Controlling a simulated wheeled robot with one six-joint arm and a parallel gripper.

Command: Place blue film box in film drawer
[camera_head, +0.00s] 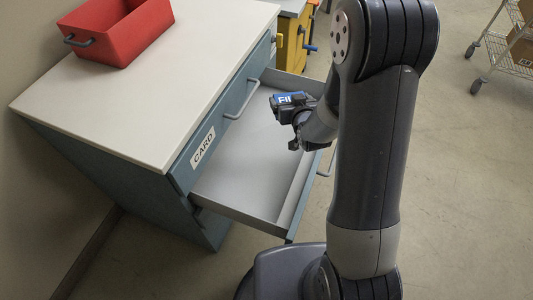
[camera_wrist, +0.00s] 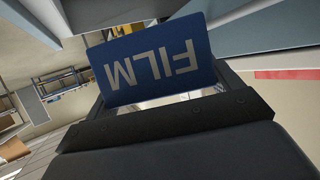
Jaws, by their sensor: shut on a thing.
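The blue film box (camera_head: 290,98) is held in my gripper (camera_head: 297,106), over the far right part of an open drawer (camera_head: 243,165). In the wrist view the box (camera_wrist: 156,62) shows a blue face with the word FILM upside down. My gripper (camera_wrist: 165,95) is shut on it. The open drawer is grey inside, and its visible floor is empty. My arm hides part of its right side. A closed drawer front above it carries a CARD label. I cannot read a label on the open drawer.
A white worktop (camera_head: 150,85) covers the blue cabinet, with a red bin (camera_head: 118,30) at its back left. Yellow equipment (camera_head: 298,40) stands behind the cabinet. A wire cart (camera_head: 502,48) stands at the far right.

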